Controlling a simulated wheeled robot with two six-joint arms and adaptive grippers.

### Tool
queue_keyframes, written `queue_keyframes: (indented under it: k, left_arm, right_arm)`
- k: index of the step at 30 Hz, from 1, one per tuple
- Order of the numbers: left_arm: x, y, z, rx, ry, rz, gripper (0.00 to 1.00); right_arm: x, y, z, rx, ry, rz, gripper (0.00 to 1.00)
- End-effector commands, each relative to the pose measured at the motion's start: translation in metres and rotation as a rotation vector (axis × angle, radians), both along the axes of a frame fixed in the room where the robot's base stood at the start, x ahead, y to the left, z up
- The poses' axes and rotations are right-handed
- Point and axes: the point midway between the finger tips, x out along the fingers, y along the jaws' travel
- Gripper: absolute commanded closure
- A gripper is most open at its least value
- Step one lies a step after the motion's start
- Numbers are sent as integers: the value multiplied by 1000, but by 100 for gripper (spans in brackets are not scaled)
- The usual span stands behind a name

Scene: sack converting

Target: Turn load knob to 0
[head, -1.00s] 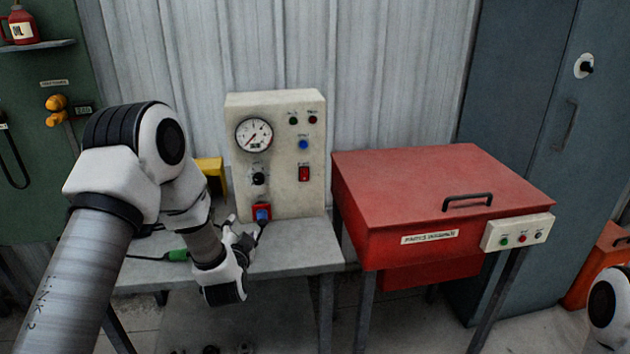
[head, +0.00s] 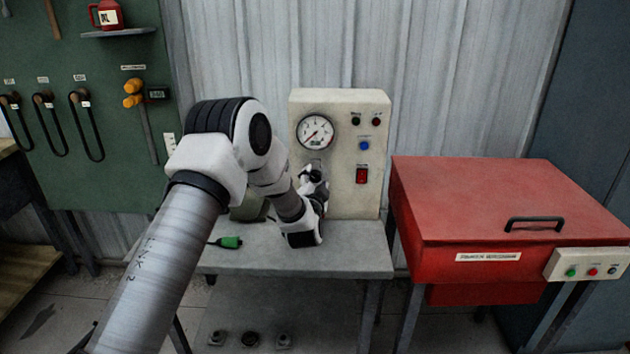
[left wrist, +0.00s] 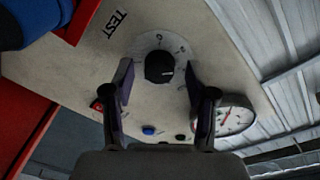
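The load knob (left wrist: 159,67) is a round black knob with a white pointer mark, on a pale dial plate (left wrist: 150,42) on the front of the cream test box (head: 345,130). In the head view my left gripper (head: 313,180) is at the box front and covers most of the knob. In the left wrist view my left gripper (left wrist: 159,78) is open, one finger on each side of the knob with a gap on both sides. The pointer's exact number is too small to read. My right gripper is not in view.
A round gauge (head: 315,132) sits above the knob, with a red switch (head: 362,175) and a blue button (head: 364,145) to the right. A green connector (head: 230,242) lies on the grey bench (head: 350,262). A red cabinet (head: 440,200) stands right.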

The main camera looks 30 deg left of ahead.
Motion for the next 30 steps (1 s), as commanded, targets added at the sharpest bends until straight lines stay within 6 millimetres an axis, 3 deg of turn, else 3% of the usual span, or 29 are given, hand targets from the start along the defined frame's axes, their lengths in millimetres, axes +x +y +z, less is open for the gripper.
queue_keyframes:
  k: [1, 4, 5, 19, 30]
  left_arm:
    - [0, 0, 0, 0, 0, 0, 61]
    - [0, 0, 0, 0, 0, 0, 96]
    - [0, 0, 0, 0, 0, 0, 100]
    - [0, 0, -1, -48, -30, -1, 100]
    - [0, 0, -3, -264, -165, -1, 100]
  right_arm:
    - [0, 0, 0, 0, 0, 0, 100]
    - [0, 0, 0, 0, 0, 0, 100]
    - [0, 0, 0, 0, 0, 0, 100]
    - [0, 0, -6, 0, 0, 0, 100]
    - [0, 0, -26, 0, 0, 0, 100]
